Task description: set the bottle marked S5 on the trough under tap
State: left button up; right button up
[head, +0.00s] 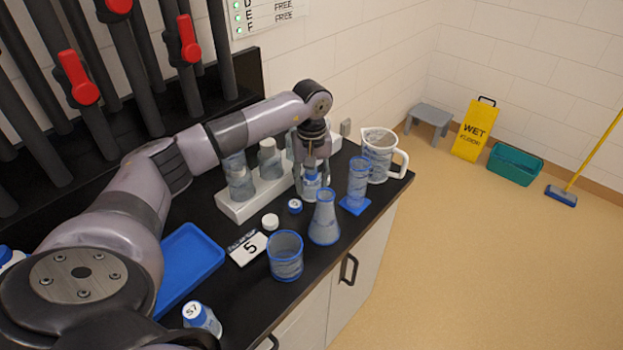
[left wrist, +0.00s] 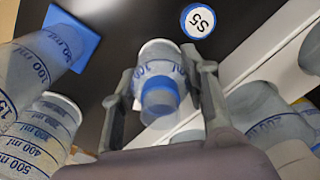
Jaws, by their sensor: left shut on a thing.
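My left gripper (head: 312,178) is shut on a small clear bottle (head: 311,187) with blue markings, over the counter. In the left wrist view the bottle (left wrist: 158,75) sits between both fingers, and its blue end faces the camera. I see no S5 mark on it. A round blue-and-white cap marked S5 (left wrist: 198,20) lies on the black counter beside the gripper; it also shows in the head view (head: 295,206). Taps with red levers (head: 78,78) stand at upper left. I cannot make out a trough under them. My right gripper is not in view.
A white rack (head: 262,198) with bottles stands left of the gripper. A jug (head: 379,155), a cylinder (head: 358,180), a flask (head: 325,220) and a beaker (head: 285,256) stand close by. A blue tray (head: 190,262), a card marked 5 (head: 247,249) and an S7 bottle (head: 201,319) are nearer.

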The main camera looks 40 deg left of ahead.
pick_arm(q)
jog(key=o, duration=1)
